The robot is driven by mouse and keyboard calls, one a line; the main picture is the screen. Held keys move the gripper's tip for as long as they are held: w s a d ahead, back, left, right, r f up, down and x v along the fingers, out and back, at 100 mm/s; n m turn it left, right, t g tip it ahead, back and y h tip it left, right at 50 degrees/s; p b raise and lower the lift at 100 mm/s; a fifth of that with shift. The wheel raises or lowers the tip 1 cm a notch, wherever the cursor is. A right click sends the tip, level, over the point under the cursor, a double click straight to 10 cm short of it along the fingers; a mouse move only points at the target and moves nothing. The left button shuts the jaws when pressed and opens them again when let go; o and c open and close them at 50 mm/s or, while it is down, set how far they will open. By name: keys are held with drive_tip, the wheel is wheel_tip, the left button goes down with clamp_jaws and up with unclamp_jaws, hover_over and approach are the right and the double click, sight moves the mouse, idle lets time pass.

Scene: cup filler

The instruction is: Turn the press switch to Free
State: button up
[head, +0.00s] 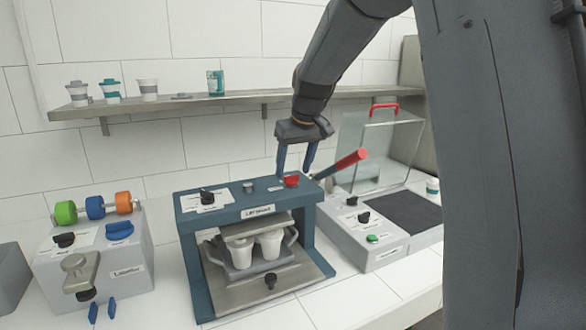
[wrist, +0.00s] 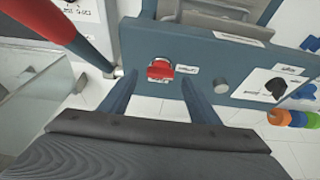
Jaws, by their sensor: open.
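The blue press (head: 190,240) stands mid-counter with a red switch knob (head: 291,181) on its top beam. The wrist view shows this red knob (wrist: 160,69) from above, with small white labels beside and below it; their words are too small to read. A black knob (head: 207,196) on a white label plate sits at the beam's left end; it also shows at the right of the wrist view (wrist: 276,88). My gripper (head: 294,173) points down over the red knob. Its blue fingers are open, one on each side of the knob, with gaps visible.
A red-handled lever (head: 346,162) slants up close to the right of my gripper. Two white cups (head: 270,243) sit inside the press. A grey machine with a clear lid (head: 375,140) stands right, and a box with coloured rollers (head: 95,208) left. A shelf (head: 180,102) runs behind.

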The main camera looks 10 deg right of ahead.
drive_tip(key=shift+x, duration=0.9)
drive_tip(key=shift+c, duration=0.4)
drive_tip(key=c, duration=1)
